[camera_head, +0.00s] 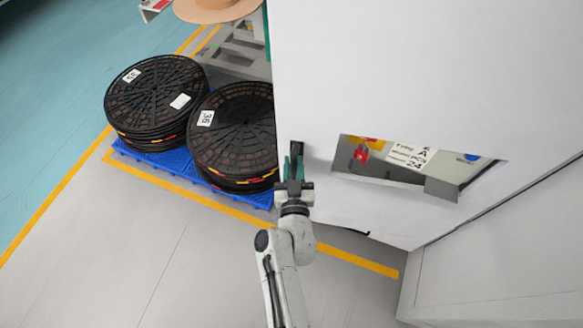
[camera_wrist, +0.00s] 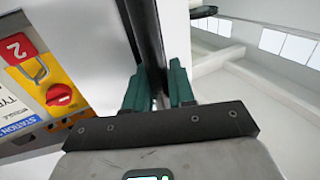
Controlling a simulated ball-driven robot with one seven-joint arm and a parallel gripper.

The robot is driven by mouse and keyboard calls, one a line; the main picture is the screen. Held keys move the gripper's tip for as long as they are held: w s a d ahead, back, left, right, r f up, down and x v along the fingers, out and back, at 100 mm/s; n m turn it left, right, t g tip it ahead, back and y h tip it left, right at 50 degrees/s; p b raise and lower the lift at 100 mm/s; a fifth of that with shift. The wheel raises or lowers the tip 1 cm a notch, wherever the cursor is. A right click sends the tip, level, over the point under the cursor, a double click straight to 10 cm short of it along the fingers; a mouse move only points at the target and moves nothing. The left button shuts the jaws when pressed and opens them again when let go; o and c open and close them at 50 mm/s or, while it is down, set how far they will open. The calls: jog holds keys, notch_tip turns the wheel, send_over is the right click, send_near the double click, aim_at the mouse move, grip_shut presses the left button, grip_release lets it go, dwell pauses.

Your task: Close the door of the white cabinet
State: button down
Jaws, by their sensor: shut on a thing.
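The white cabinet's door (camera_head: 420,80) is a large white panel with a rectangular cutout, filling the upper right of the head view. A white panel (camera_head: 500,255) meets its lower edge at an angle; I cannot tell exactly how far the door stands open. My gripper (camera_head: 296,165) is at the door's left edge, its dark green fingers around the black upright handle. In the wrist view my gripper (camera_wrist: 160,85) is shut on this black handle bar (camera_wrist: 147,40), which runs up between the fingers beside the white door (camera_wrist: 85,30). The fingertips are partly hidden.
Through the cutout shows a control panel (camera_head: 410,155) with a red knob (camera_wrist: 59,95). Stacks of black reels (camera_head: 155,95) (camera_head: 235,130) stand on a blue pallet (camera_head: 175,162) left of the door. Yellow floor lines surround it. Grey floor (camera_head: 120,250) is clear at lower left.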

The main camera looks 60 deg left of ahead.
jog(key=w+a+m+t+h+b, duration=0.2)
jog(key=w+a+t+h+b, duration=0.1)
jog(key=w+a, duration=0.4)
jog(key=shift+w+m+b, duration=0.4)
jog(key=shift+w+b, duration=0.3)
jog(key=shift+w, duration=0.2)
jog(key=c, duration=1.1)
grip_release()
jog(key=shift+w+f, duration=0.1)
jog(key=p+v, duration=0.6)
jog(key=v, duration=0.4)
jog(key=shift+s+d+f, duration=0.1)
jog(key=shift+s+d, duration=0.15)
jog(key=shift+s, duration=0.1)
